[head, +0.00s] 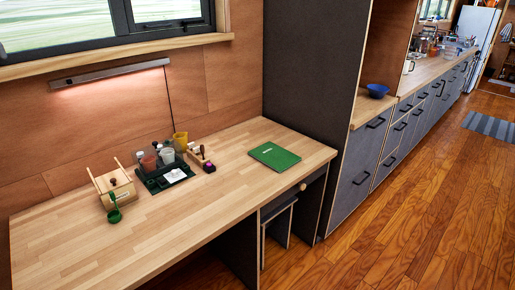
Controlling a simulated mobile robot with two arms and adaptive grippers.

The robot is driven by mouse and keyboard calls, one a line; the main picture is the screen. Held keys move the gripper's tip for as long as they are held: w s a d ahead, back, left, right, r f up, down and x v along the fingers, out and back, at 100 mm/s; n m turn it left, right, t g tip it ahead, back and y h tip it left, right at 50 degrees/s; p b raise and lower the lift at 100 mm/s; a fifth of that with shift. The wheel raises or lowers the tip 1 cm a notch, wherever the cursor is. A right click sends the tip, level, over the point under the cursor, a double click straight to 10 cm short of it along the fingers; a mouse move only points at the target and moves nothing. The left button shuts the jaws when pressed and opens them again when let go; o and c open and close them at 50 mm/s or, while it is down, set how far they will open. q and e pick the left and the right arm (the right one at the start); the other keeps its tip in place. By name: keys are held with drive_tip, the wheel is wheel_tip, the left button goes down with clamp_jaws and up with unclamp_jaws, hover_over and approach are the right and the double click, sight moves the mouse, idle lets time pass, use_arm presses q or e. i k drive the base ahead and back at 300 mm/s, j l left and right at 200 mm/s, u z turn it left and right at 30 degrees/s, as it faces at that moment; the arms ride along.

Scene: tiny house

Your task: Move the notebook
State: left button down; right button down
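A green notebook (275,156) lies flat and closed on the wooden desk (230,183), near the desk's right end. It has a small pale label on its cover. Neither of my grippers shows in the head view, so nothing is seen touching the notebook.
On the desk stand a small wooden box (116,188) with a green scoop (114,214), a dark tray (164,178) with several cups, and a yellow cup (180,141). A tall grey panel (308,75) rises behind the desk's right end. The desk's front is clear.

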sight(279, 159)
drive_tip(key=i+l+u, duration=0.2)
drive_tip(key=u, duration=0.3)
drive_tip(key=i+l+u, duration=0.15)
drive_tip(key=l+u, duration=0.35)
